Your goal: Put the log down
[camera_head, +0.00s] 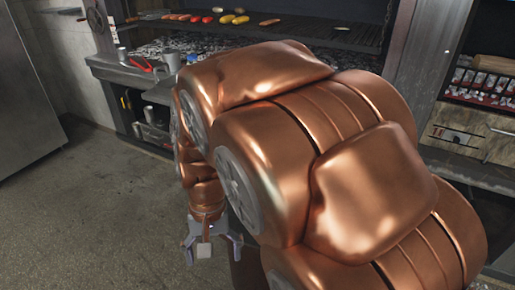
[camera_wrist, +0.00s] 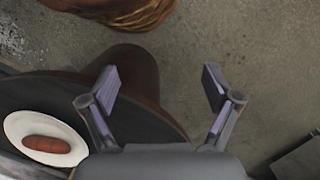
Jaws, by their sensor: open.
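My gripper (camera_head: 213,246) hangs low over the floor in the head view, left of the bulk of my arm. In the wrist view my gripper (camera_wrist: 161,83) has its two fingers spread wide, with nothing held between them. A brown, streaked, rounded thing (camera_wrist: 115,10) shows at the top edge of the wrist view, beyond the fingers and apart from them. It is cut off, and I cannot tell whether it is the log. A tan, log-like piece (camera_head: 493,64) lies on the shelf at the right of the head view.
The grill (camera_head: 340,34) carries several sausages and vegetables (camera_head: 235,19). Red-handled tongs (camera_head: 141,66) lie at its left. In the wrist view a white plate (camera_wrist: 17,125) with a sausage (camera_wrist: 46,144) sits on a dark round surface (camera_wrist: 45,92). The concrete floor (camera_head: 90,210) is open at left.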

